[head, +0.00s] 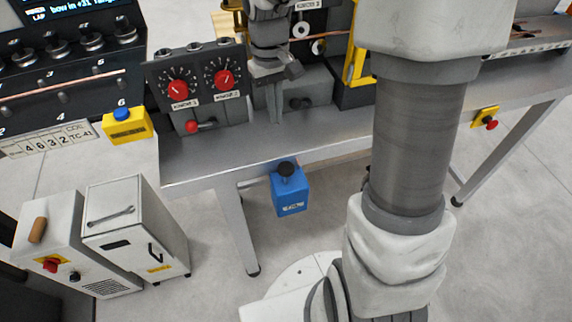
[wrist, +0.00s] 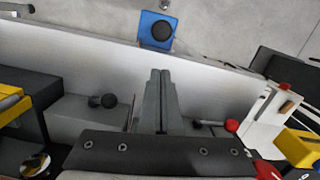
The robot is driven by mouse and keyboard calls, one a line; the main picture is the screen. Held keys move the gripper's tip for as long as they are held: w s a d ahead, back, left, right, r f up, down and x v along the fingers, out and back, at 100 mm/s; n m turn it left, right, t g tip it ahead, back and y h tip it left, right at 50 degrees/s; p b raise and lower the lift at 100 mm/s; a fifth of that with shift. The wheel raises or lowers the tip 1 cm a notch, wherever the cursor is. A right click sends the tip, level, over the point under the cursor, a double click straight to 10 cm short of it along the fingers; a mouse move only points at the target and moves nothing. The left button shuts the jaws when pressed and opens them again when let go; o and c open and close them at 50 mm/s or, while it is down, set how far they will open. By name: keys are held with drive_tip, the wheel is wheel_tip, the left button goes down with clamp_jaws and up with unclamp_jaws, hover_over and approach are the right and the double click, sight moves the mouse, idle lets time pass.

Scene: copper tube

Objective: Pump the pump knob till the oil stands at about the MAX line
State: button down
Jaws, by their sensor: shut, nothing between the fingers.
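The pump is a blue box (head: 289,198) at the front edge of the bench, with a round black pump knob (head: 286,169) on top. In the wrist view the blue box (wrist: 150,18) and the black knob (wrist: 163,31) show at the top, beyond the bench edge. My gripper (head: 273,120) points down over the bench, behind the pump and apart from it. Its two fingers (wrist: 160,73) are shut together and empty. I cannot make out any oil level or MAX line in either view.
The metal bench (head: 330,141) carries a panel with two red dials (head: 200,85), a red-knobbed lever (head: 192,126) and a grey box with a dark knob (head: 300,103). A yellow box with a blue button (head: 126,124) is at left. A grey cabinet (head: 133,235) stands on the floor.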

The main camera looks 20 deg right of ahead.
drive_tip(key=shift+w+r, duration=0.15)
drive_tip(key=shift+r, duration=1.2)
drive_tip(key=shift+w+r, duration=0.1)
drive_tip(key=shift+r, duration=1.25)
drive_tip(key=s+r+t, duration=0.3)
drive_tip(key=s, duration=0.6)
drive_tip(key=s+r+m+t, duration=0.1)
drive_tip(key=s+r+t, duration=0.2)
drive_tip(key=s, duration=0.5)
drive_tip(key=shift+s+d+r+m+t, duration=0.25)
drive_tip(key=shift+s+r+m+t, duration=0.05)
drive_tip(key=shift+s+t, duration=0.1)
